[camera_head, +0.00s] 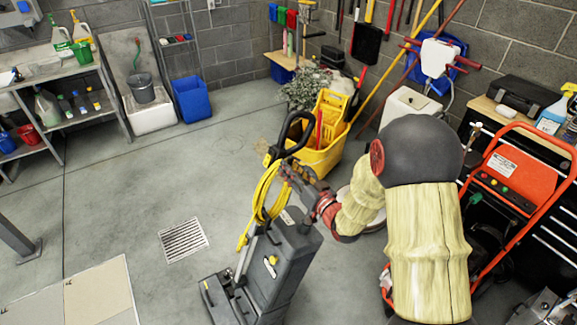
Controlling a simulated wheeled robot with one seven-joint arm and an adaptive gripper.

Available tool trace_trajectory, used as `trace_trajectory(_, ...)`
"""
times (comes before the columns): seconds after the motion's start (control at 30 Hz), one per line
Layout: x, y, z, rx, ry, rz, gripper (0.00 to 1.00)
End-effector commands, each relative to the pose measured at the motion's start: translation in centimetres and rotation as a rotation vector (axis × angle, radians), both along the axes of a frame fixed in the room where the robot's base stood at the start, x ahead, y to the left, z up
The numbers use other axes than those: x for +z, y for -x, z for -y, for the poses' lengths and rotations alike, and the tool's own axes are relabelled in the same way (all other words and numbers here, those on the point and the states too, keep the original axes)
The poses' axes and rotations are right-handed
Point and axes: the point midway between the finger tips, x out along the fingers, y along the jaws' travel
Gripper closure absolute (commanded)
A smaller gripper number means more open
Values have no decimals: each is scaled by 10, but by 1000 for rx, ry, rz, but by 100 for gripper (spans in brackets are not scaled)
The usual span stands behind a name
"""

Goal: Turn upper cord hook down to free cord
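A dark grey upright floor machine (284,262) stands on the concrete floor at the lower middle, with a black loop handle (297,128) at its top. A yellow cord (262,196) hangs in long loops on the left side of its handle column. My gripper (292,168) is at the handle column, right at the top of the cord loops. The upper cord hook is too small and too covered by my gripper to make out. I cannot tell whether the fingers are open, shut or touching the hook.
A yellow mop bucket (322,150) stands behind the machine. An orange-framed machine (512,175) is close to my arm at the right. A floor drain (184,240) and flat beige pads (100,292) lie at the left. The floor left of the machine is mostly clear.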

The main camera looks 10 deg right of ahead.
Motion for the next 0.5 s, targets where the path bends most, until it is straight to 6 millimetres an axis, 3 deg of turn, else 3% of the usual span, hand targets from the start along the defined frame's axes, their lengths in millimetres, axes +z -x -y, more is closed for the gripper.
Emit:
trace_trajectory(0.2, 0, -20, -6, 0, 1, 0, 67)
trace_trajectory(0.5, 0, -23, -7, -1, 1, 0, 67)
